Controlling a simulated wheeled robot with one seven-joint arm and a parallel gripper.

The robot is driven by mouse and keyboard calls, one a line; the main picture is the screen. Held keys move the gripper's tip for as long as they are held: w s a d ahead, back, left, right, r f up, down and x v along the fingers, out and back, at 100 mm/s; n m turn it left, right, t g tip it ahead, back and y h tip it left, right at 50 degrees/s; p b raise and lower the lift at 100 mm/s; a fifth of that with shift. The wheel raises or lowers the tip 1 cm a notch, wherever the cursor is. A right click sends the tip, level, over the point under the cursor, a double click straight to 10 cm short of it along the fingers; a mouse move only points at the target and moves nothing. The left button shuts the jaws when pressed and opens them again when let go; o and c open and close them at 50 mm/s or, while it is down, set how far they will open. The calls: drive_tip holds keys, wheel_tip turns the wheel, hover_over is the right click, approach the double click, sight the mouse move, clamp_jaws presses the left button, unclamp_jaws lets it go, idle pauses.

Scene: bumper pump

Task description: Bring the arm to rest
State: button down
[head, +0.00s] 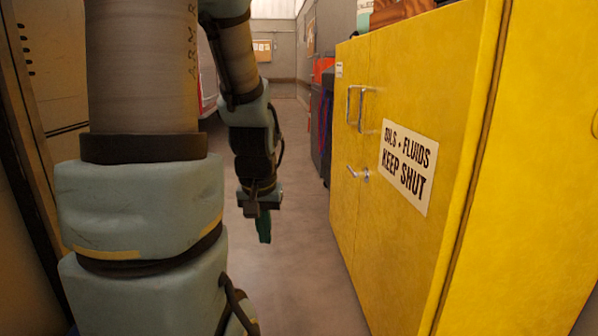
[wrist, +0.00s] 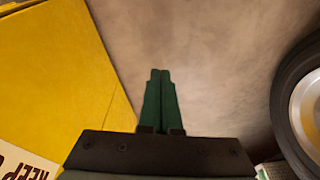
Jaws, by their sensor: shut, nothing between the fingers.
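My gripper (head: 264,228) hangs pointing down over the floor at the middle of the head view, left of a yellow cabinet. In the wrist view its two green fingers (wrist: 160,74) lie together, shut with nothing between them. My arm comes down from the upper left of the head view, bent, with its last part hanging. The gripper is apart from the cabinet and touches nothing that I can see.
The yellow cabinet (head: 405,107), labelled to keep shut, fills the right; its doors look closed. Dark bins (head: 318,125) stand beyond it. A wheel (wrist: 291,100) shows at the right of the wrist view. Bare floor (head: 296,215) runs down the aisle.

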drive_tip(key=s+g, duration=0.1)
drive_tip(key=s, duration=0.3)
wheel_tip(320, 180, up, 26)
drive_tip(key=p, duration=2.6)
drive_tip(key=shift+d, duration=0.25)
drive_tip(key=shift+s+f, duration=0.1)
drive_tip(key=shift+f, duration=0.05)
